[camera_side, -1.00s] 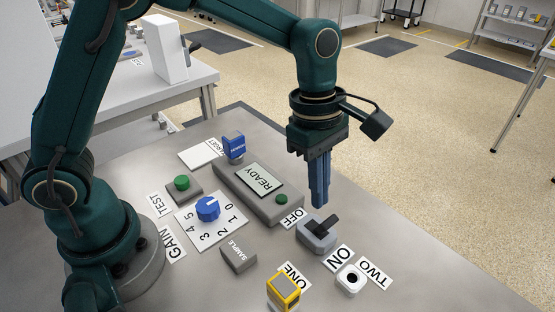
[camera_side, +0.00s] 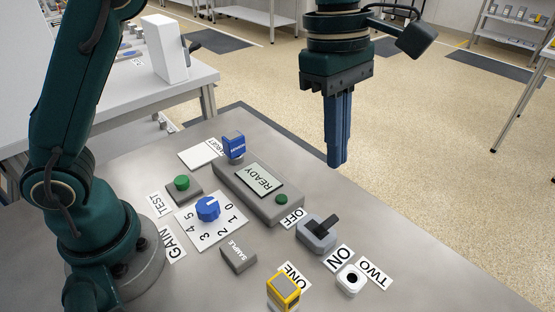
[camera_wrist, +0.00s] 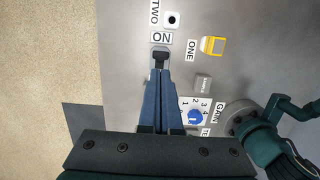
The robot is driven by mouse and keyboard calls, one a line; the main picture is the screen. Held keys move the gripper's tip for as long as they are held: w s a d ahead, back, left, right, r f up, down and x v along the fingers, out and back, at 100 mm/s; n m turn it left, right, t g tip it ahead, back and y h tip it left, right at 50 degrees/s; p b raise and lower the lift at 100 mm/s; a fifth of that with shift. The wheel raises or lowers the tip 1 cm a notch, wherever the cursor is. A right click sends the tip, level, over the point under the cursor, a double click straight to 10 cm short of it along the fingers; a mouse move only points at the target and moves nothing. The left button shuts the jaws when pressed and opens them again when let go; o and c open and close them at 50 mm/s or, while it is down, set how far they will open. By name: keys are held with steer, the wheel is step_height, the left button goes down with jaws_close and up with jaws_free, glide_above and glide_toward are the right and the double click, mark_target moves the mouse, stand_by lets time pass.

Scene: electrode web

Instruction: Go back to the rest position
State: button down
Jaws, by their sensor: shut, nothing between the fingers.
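My gripper (camera_side: 338,164) is shut and empty, pointing down. In the side view it hangs in the air well above the table, above and behind the grey rocker switch. In the wrist view the fingers (camera_wrist: 160,76) point toward the switch, and the black lever (camera_wrist: 160,55) shows just past their tips. The switch (camera_side: 316,237) stands between the OFF and ON labels, and its black lever (camera_side: 324,226) is tilted. Nothing touches the fingers.
A grey box with a READY display (camera_side: 260,180), a blue knob (camera_side: 208,207), a green TEST button (camera_side: 181,183), a blue block (camera_side: 234,147), a SAMPLE block (camera_side: 239,259), a yellow block (camera_side: 284,289) and a white socket (camera_side: 351,280) stand on the table. Air around my gripper is clear.

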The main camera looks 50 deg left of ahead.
steer(key=shift+r, duration=0.15)
steer(key=s+a+r+m+t, duration=0.25)
steer(key=s+a+r, duration=0.35)
steer(key=a, duration=0.3)
steer(key=s+a+f+m+t+y, duration=0.1)
steer(key=s+a+f+m, duration=0.1)
steer(key=m, duration=0.5)
steer(key=s+a+f+m+t, duration=0.2)
steer(key=s+f+m, duration=0.3)
steer(key=m, duration=0.3)
steer(key=shift+a+f+y, duration=0.4)
steer(key=shift+a+f, duration=0.05)
steer(key=shift+f, duration=0.3)
